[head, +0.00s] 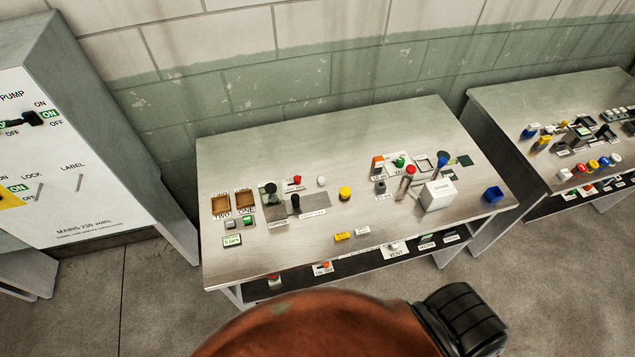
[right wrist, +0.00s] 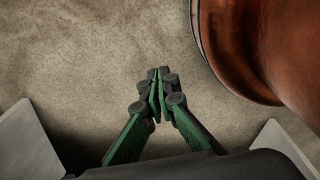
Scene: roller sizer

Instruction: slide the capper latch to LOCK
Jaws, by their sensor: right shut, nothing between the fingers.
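The capper latch cannot be picked out for sure, because the labels on the bench are too small to read. On the left half of the bench (head: 330,130), in the head view, a dark block (head: 295,203) sits by a grey plate (head: 317,200) with a small label under it. A black round knob (head: 270,188) stands just left of it. My right gripper (right wrist: 158,75) shows in the right wrist view, shut and empty over bare floor, with no control near its fingertips. My left gripper is not in view.
Nearby on the bench are a red knob (head: 297,180), a yellow button (head: 345,193), two brown trays and a white box (head: 438,195). A blue cup (head: 493,194) stands at the right end. A pump cabinet (head: 75,170) stands left, another bench (head: 560,95) right. The bench's back strip is clear.

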